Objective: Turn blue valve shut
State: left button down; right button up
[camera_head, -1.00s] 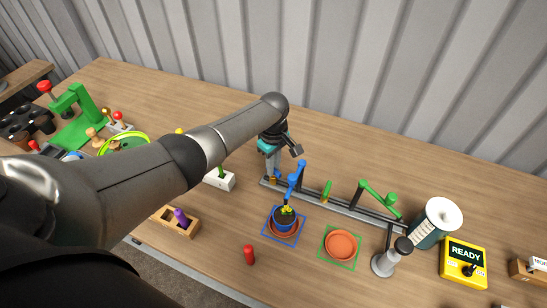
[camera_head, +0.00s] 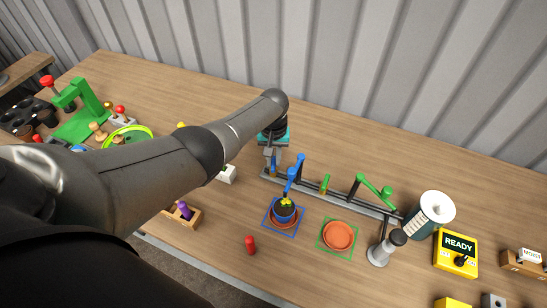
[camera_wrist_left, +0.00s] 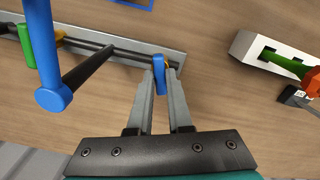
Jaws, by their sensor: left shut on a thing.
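My left gripper (camera_head: 273,163) is at the left end of the grey pipe rail (camera_head: 335,196). In the left wrist view its two fingers (camera_wrist_left: 160,80) are closed on the small blue valve (camera_wrist_left: 160,76), one on each side. A bit of the valve's yellow base shows behind it at the rail's end. My right gripper is not in view.
A green valve (camera_head: 324,184) and green spout (camera_head: 374,190) sit further right on the rail. An empty terracotta saucer (camera_head: 338,236) lies in a green square.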

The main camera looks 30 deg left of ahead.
pick_arm(q)
jog(key=shift+m, duration=1.5)
jog(key=c, duration=0.8)
grip_release()
jog(key=shift+c, duration=0.2)
